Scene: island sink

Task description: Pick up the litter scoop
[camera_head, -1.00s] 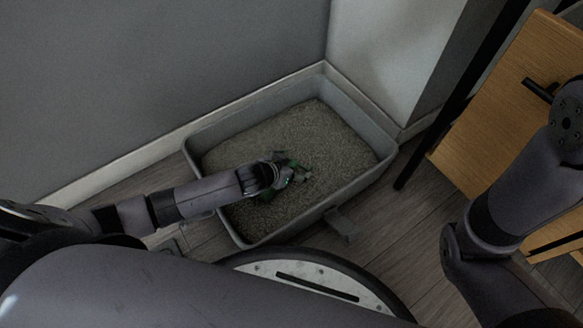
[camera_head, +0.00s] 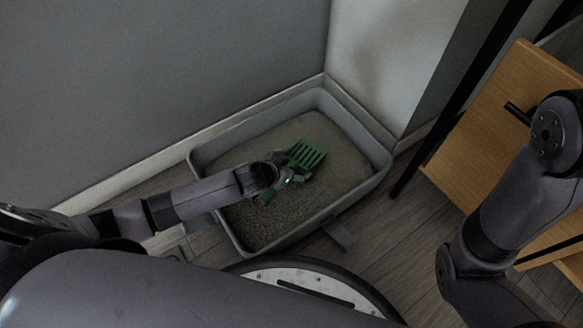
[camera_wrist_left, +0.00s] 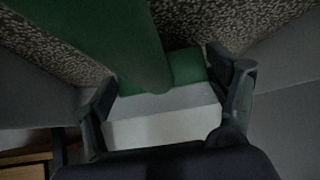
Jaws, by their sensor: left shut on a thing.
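The green litter scoop (camera_head: 304,154) is over the grey litter box (camera_head: 378,176), its slotted head showing beyond my left gripper in the head view. My left gripper (camera_head: 286,177) is shut on the scoop. In the left wrist view, the scoop's green body (camera_wrist_left: 110,45) and a pale part (camera_wrist_left: 160,115) lie between the fingers of my left gripper (camera_wrist_left: 168,92). How high the scoop is above the litter is hard to tell. My right arm shows at the right, but its gripper is out of view.
Grey litter (camera_head: 262,222) fills the box. The box stands on a wooden floor (camera_head: 385,235) in a corner between grey walls (camera_head: 160,70). A wooden cabinet (camera_head: 480,130) with a dark handle stands at the right.

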